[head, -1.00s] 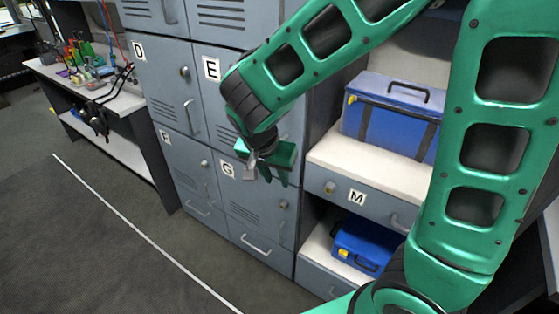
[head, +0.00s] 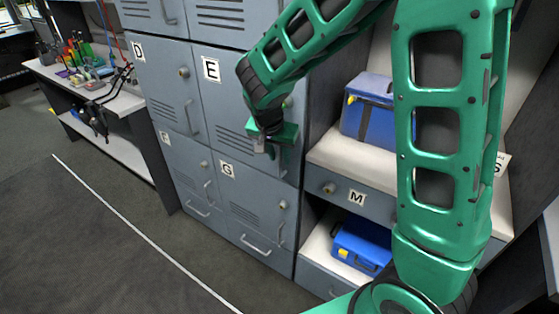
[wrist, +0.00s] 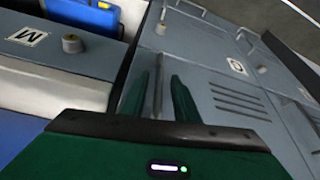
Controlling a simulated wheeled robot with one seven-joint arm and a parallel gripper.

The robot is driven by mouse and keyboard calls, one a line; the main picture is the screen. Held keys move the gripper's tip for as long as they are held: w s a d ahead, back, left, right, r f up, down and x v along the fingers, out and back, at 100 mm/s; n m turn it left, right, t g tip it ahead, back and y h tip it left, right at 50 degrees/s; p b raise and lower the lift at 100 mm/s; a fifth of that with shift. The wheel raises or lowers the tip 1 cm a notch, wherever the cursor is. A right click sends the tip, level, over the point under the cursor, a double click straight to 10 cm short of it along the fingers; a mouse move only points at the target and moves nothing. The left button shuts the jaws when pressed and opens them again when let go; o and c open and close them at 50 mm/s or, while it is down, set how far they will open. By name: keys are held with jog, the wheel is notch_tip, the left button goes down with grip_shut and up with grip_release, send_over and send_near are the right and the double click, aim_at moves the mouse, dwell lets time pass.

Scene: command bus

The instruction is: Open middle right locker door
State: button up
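The middle right locker door E (head: 225,105) is grey with vent slots and a white E label, and it is shut. My gripper (head: 272,150) is in front of its lower right part in the head view. In the wrist view my gripper (wrist: 162,95) has its two green fingers apart. A vertical grey bar handle (wrist: 158,92) shows between them, with gaps visible on both sides. The arm and gripper hide most of the handle in the head view. Whether the fingers touch the handle cannot be told.
Door G (head: 250,200) is below and door D (head: 165,90) is to the left, both shut. To the right are open shelves with blue toolboxes (head: 362,125) and drawer M (head: 350,190). A workbench (head: 110,110) stands at the left. The floor in front is clear.

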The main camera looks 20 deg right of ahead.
jog(key=shift+x, duration=1.3)
jog(key=shift+s+a, duration=0.1)
jog(key=shift+s, duration=0.05)
grip_shut()
